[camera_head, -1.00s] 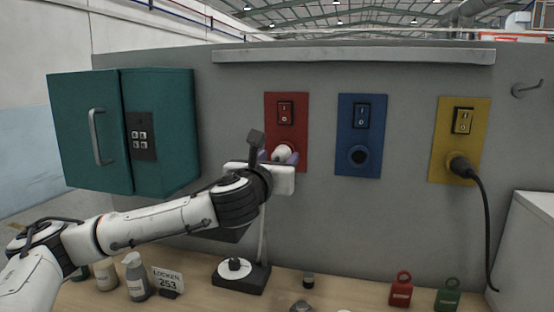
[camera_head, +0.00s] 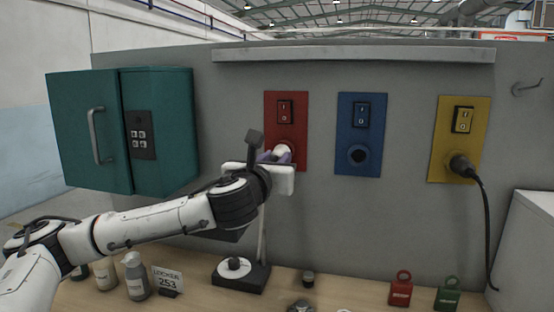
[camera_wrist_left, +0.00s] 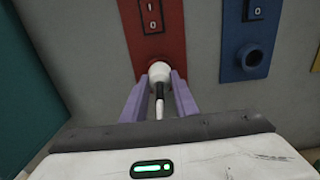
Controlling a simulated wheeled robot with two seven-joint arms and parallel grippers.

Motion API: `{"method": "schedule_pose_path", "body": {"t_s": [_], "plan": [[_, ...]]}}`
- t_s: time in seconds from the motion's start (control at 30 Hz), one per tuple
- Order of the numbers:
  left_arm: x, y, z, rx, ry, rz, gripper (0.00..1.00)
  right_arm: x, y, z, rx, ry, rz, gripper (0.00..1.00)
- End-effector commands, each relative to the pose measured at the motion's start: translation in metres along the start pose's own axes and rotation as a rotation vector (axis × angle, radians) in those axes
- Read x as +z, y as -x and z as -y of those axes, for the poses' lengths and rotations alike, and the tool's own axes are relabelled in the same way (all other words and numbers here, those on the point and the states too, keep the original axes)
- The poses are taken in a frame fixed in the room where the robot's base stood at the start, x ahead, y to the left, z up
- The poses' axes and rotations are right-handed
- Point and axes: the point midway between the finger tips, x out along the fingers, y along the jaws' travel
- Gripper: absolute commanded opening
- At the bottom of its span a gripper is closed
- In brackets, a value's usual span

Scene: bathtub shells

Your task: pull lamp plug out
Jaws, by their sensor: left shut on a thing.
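The white lamp plug (camera_head: 282,151) is at the socket of the red panel (camera_head: 300,125), below its switch; it also shows in the left wrist view (camera_wrist_left: 159,72). My left gripper (camera_head: 275,157) is shut on the plug, with a purple finger on each side of it in the left wrist view (camera_wrist_left: 160,85). The lamp's base (camera_head: 241,273) stands on the bench below, partly behind my arm.
A blue panel (camera_head: 367,112) with an empty socket and a yellow panel (camera_head: 474,117) with a black plug and cord (camera_head: 487,230) are to the right. A teal cabinet (camera_head: 165,120) is at left. Bottles (camera_head: 136,275), a sign and red and green tags (camera_head: 401,289) stand on the bench.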

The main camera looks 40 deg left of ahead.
Motion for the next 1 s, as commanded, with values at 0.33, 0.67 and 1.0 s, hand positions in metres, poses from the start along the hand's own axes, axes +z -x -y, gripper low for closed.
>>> {"method": "schedule_pose_path", "body": {"t_s": [0.33, 0.67, 1.0], "plan": [[-0.001, 0.011, 0.000, -0.001, 0.000, -0.001, 0.04, 0.000, 0.000, 0.000, 0.000, 0.000, 0.000, 0.00], [0.000, 0.021, 0.001, -0.002, 0.000, 0.000, 0.04, 0.000, 0.000, 0.000, 0.000, 0.000, 0.000, 0.00], [0.000, 0.031, 0.000, -0.001, 0.000, 0.001, 0.04, 0.000, 0.000, 0.000, 0.000, 0.000, 0.000, 0.00]]}}
